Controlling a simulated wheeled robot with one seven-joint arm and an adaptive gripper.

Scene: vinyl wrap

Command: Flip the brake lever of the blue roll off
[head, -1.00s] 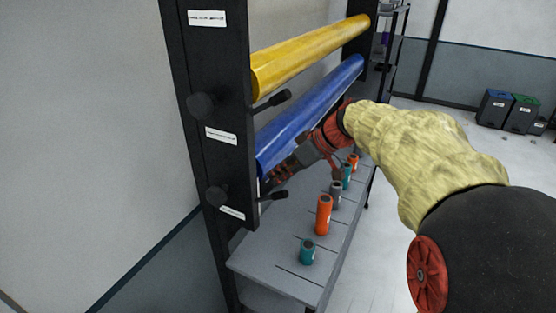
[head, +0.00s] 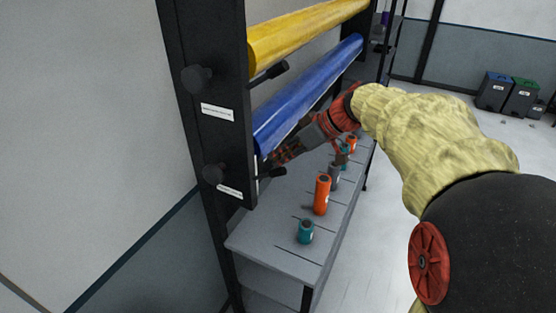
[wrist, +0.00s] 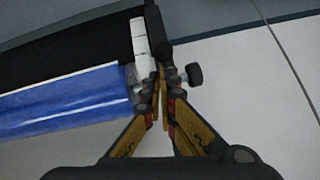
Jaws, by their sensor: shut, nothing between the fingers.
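The blue roll (head: 305,97) lies on the black rack below the yellow roll, and its near end fills the left of the wrist view (wrist: 65,98). Its brake lever (head: 272,172) is a short black handle at the near post, sticking out to the right below the roll's end. A dark upright bar (wrist: 155,28), probably this lever, stands beyond my fingertips in the wrist view. My gripper (head: 279,157) is shut and empty, just above the lever near the roll's end. Its closed fingertips (wrist: 160,88) show beside the roll's end. I cannot tell whether they touch the lever.
The yellow roll (head: 305,35) and its own lever (head: 268,73) are above. Below, a grey shelf (head: 270,250) holds several orange, teal and grey small rolls. Open floor lies to the right.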

